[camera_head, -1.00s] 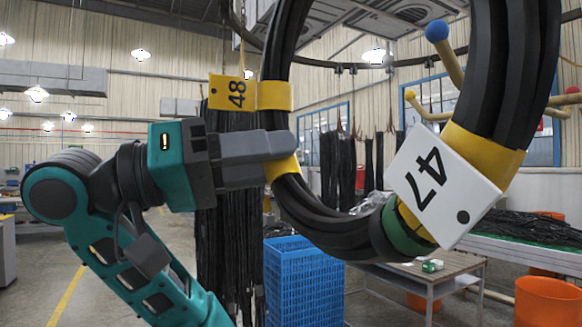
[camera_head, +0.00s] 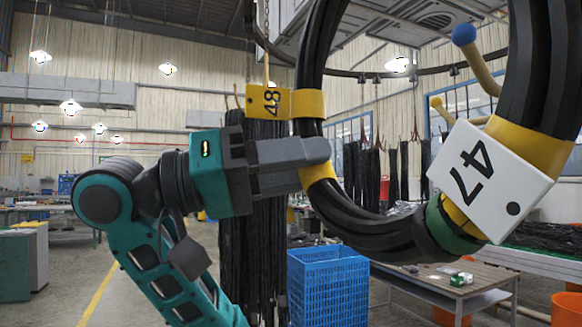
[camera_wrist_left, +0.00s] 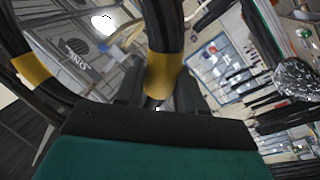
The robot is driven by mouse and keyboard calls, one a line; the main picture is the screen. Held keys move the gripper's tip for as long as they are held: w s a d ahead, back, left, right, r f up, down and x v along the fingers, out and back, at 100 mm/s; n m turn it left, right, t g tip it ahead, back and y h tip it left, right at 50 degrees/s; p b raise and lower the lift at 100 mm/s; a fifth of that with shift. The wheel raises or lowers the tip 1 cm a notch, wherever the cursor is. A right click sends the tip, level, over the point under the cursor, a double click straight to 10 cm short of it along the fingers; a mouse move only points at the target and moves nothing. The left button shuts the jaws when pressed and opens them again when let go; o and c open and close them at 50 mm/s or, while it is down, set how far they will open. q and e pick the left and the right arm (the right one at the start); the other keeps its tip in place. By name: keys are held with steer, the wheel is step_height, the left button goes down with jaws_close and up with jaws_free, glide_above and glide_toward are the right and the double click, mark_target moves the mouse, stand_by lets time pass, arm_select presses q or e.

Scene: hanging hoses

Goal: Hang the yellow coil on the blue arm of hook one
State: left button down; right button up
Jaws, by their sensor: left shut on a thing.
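The coil (camera_head: 372,222) is a large loop of black hoses with yellow bands, a green band and a white tag marked 47 (camera_head: 490,180). It fills the right of the head view, its top cut off. My left gripper (camera_head: 312,160) is shut on its left side at a yellow band (camera_head: 318,172). The left wrist view shows the band (camera_wrist_left: 164,74) between the fingers (camera_wrist_left: 160,97). A tan arm with a blue ball tip (camera_head: 464,35) shows through the loop opening; I cannot tell its depth from the coil. My right gripper is out of view.
A yellow tag marked 48 (camera_head: 268,101) shows beside the coil's upper left band. A black hose bundle (camera_head: 252,240) hangs behind my gripper. A blue crate (camera_head: 328,290) stands below the coil, near a table (camera_head: 450,285). A yellow-tipped arm (camera_head: 437,102) shows farther down.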

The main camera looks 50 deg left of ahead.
arm_select(q)
steer(key=shift+w+d+f+b, duration=0.15)
steer(key=shift+w+d, duration=0.15)
steer(key=shift+w, duration=0.55)
steer(key=shift+w+d+f+b, duration=0.15)
steer(key=shift+w+d, duration=0.15)
steer(key=shift+w, duration=0.5)
steer(key=shift+w+d+p, duration=0.6)
steer(key=shift+w+d, duration=1.65)
steer(key=shift+w, duration=3.55)
step_height(320, 180, down, 6)
steer(key=w+b, duration=0.2)
steer(key=b, duration=0.1)
steer(key=shift+w+d+f+b, duration=0.2)
steer(key=shift+w+d+b, duration=0.15)
steer(key=shift+d, duration=0.1)
